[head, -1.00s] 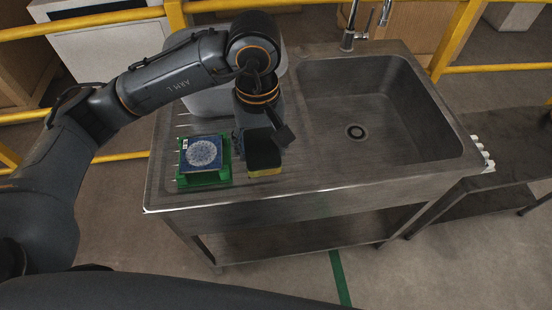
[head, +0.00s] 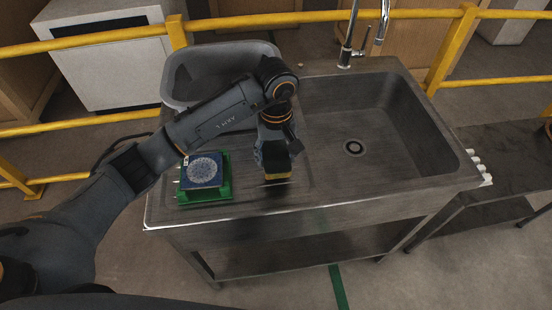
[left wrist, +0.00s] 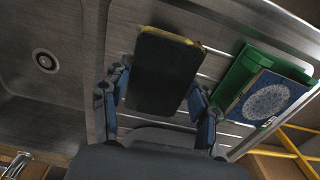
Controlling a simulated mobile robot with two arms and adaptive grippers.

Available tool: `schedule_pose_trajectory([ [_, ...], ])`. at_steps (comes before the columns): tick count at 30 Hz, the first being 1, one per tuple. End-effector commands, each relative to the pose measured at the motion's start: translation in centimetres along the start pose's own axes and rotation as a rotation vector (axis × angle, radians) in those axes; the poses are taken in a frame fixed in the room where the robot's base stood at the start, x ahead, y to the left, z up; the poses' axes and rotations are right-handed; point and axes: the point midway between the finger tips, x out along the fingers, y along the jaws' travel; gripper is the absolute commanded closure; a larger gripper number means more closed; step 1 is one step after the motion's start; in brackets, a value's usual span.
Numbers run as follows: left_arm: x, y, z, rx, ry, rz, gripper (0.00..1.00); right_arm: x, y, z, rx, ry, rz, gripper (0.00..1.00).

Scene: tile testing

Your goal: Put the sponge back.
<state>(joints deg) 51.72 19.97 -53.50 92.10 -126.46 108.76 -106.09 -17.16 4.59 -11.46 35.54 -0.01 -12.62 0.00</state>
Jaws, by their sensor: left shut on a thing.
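The sponge, yellow with a dark face, shows as a yellow edge (head: 277,177) below my left gripper (head: 276,166) in the head view. In the left wrist view the sponge (left wrist: 164,72) lies between the two blue-padded fingers of my left gripper (left wrist: 160,104). The gripper is shut on it, over the ribbed drainboard left of the basin. I cannot tell whether the sponge touches the drainboard. My right gripper is not in view.
A blue patterned tile (head: 203,170) rests on a green holder (head: 222,190), left of the sponge. A grey tub (head: 180,92) stands behind. The sink basin (head: 400,135) at right is empty, with a tap (head: 346,50) behind it.

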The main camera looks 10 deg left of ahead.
Motion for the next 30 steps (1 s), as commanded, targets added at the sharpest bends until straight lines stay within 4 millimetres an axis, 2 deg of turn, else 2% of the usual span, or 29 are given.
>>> schedule_pose_trajectory([
  [4,1.0,0.1,-0.8,-0.001,-0.002,-0.001,0.70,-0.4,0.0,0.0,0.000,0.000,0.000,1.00],
  [10,3.4,0.1,-0.7,0.001,-0.004,0.000,0.70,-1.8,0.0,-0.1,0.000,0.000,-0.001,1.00],
  [23,4.4,0.1,-0.8,0.002,0.002,0.001,0.70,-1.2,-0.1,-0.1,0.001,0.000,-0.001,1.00],
  [24,4.3,0.1,-0.8,0.002,0.002,0.001,0.38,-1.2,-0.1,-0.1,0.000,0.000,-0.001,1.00],
  [27,4.2,0.1,-0.8,0.002,0.001,0.001,0.18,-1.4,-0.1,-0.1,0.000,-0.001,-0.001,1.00],
  [30,4.2,0.1,-0.8,0.001,0.001,0.001,0.18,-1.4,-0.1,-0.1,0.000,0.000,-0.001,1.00],
])
